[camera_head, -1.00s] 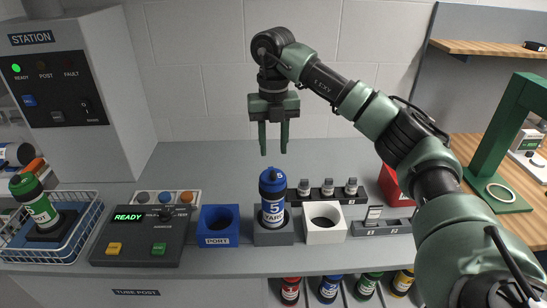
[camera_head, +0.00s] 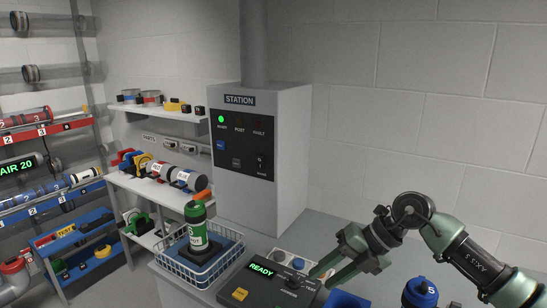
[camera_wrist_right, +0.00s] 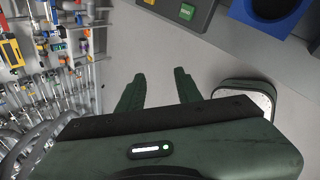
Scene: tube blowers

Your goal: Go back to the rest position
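My right gripper (camera_head: 326,274) is at the lower right of the head view, its fingers pointing left and down beside the control box. The right wrist view shows this gripper (camera_wrist_right: 158,84) with its two fingers apart and nothing between them, only grey surface behind. The blue-capped tube (camera_head: 420,292) stands apart from it at the bottom edge, mostly cut off. My left gripper is in neither view.
The control box (camera_head: 262,288) reads READY; its edge also shows in the right wrist view (camera_wrist_right: 199,12). A blue port block (camera_head: 345,300) is beside it. A wire basket (camera_head: 185,268) holds a green-capped tube (camera_head: 196,228). The station cabinet (camera_head: 290,150) stands behind; shelves (camera_head: 150,190) are at left.

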